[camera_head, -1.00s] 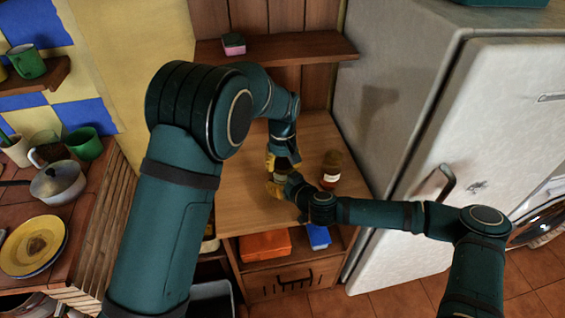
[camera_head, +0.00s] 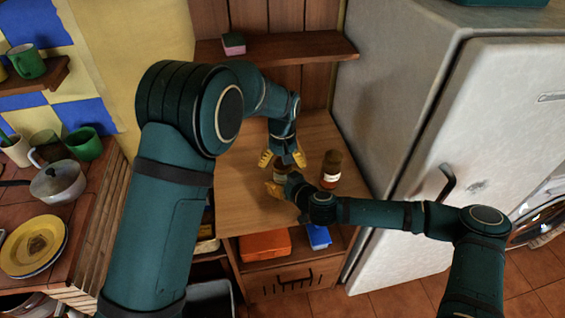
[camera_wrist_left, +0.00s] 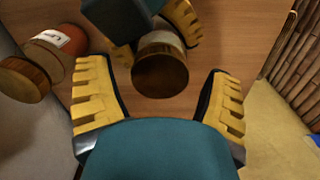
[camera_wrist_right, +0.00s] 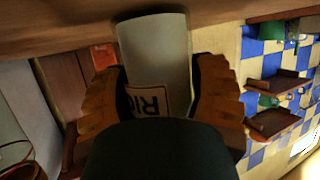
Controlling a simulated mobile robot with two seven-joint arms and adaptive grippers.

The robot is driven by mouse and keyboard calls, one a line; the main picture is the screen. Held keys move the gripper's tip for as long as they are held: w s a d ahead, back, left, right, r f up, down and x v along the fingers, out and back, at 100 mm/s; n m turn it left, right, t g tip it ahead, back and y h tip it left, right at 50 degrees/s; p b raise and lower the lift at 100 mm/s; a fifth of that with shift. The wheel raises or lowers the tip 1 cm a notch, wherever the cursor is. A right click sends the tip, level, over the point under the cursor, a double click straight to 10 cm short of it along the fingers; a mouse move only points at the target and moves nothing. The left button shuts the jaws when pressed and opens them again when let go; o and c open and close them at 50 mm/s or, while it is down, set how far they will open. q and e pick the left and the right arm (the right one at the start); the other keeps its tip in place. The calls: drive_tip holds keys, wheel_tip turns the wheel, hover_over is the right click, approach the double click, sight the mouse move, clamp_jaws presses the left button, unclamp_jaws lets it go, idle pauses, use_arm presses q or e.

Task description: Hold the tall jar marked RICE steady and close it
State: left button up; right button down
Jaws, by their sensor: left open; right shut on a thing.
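The tall jar marked RICE (camera_wrist_right: 155,55) is pale, and part of its label shows upside down in the right wrist view. My right gripper (camera_head: 277,181) is shut on its body from the side. A round brown lid (camera_wrist_left: 160,75) covers the jar's top in the left wrist view; whether it is fully seated I cannot tell. My left gripper (camera_head: 282,157) is open above the jar, fingers spread on either side of the lid and apart from it. In the head view the jar is largely hidden by my grippers.
A second jar (camera_head: 331,170) with red contents and a brown lid stands on the wooden counter (camera_head: 245,195), right of the grippers. A fridge (camera_head: 420,150) borders the right side. A shelf (camera_head: 290,48) with a pink and green sponge (camera_head: 233,43) is behind.

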use_arm(q)
drive_tip(key=shift+r, duration=2.2)
drive_tip(key=o, duration=0.3)
drive_tip(key=shift+o, duration=0.2)
wheel_tip(320, 180, up, 12)
use_arm(e)
unclamp_jaws()
drive_tip(key=v, duration=1.2)
